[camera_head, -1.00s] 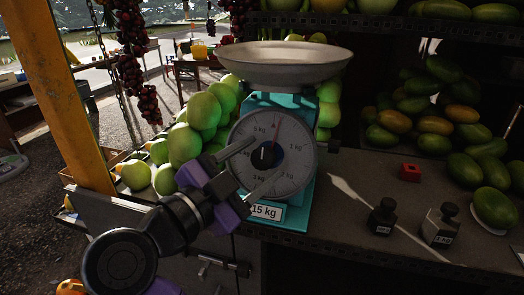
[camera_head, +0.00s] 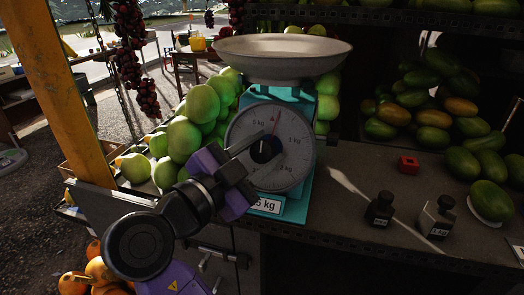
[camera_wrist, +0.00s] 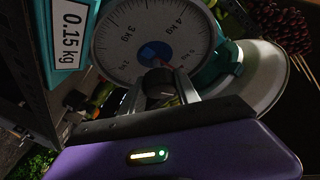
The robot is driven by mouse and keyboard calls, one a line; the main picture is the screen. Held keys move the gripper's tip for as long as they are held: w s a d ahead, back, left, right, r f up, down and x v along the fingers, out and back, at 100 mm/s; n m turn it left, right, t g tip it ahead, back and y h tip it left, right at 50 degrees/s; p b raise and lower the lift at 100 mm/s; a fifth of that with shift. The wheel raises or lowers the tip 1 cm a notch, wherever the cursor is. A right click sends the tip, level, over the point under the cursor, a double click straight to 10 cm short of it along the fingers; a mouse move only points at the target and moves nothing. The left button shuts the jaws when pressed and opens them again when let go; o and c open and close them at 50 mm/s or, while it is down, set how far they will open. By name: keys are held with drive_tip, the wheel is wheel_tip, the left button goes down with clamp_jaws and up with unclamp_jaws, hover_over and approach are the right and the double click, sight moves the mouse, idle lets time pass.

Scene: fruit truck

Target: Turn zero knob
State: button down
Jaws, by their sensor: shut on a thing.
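The scale (camera_head: 262,205) is teal with a round white dial (camera_head: 293,158) and a metal pan (camera_head: 283,57) on top. In the wrist view my gripper (camera_wrist: 168,72) points at the dial's centre. The finger contact is partly hidden. A red pointer stands near the dial's top. The pan is empty as far as I see.
Green fruit (camera_head: 185,138) is piled left of the scale. Two dark weights (camera_head: 380,209) (camera_head: 437,218) and a red block (camera_head: 409,165) stand on the counter (camera_head: 340,225) to the right. A yellow post (camera_head: 62,90) rises at the left.

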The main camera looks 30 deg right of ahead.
drive_tip(key=shift+n, duration=0.3)
